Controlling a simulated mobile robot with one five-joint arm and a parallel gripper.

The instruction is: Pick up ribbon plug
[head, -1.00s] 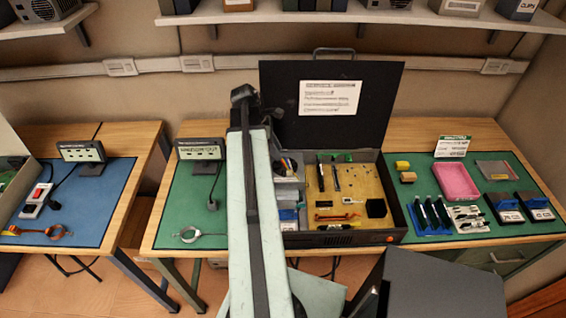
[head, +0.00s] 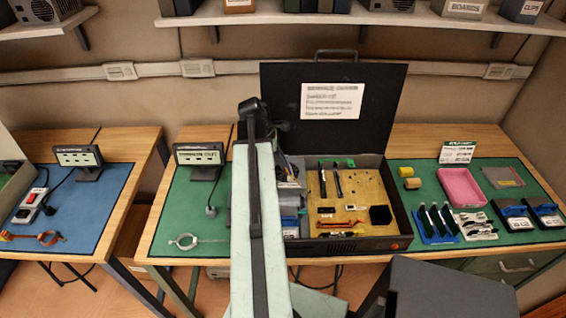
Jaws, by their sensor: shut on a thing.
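The open black case (head: 398,225) stands on the green mat, its lid (head: 375,105) raised with a white label sheet on it. Inside is a tan board (head: 345,203) with black modules and small green parts. A red-orange ribbon-like strip (head: 340,223) lies across the lower part of the board. I cannot tell whether its end is the ribbon plug. My pale arm rises from the bottom edge and covers the case's left side. My gripper does not show; it appears hidden behind the arm, along with anything in it.
Right of the case are a pink tray (head: 461,187), a blue stand (head: 434,224) with black tools and two black boxes (head: 512,215). A small display (head: 199,154) and a ring-shaped tool (head: 188,241) are on the left. A shelf runs overhead.

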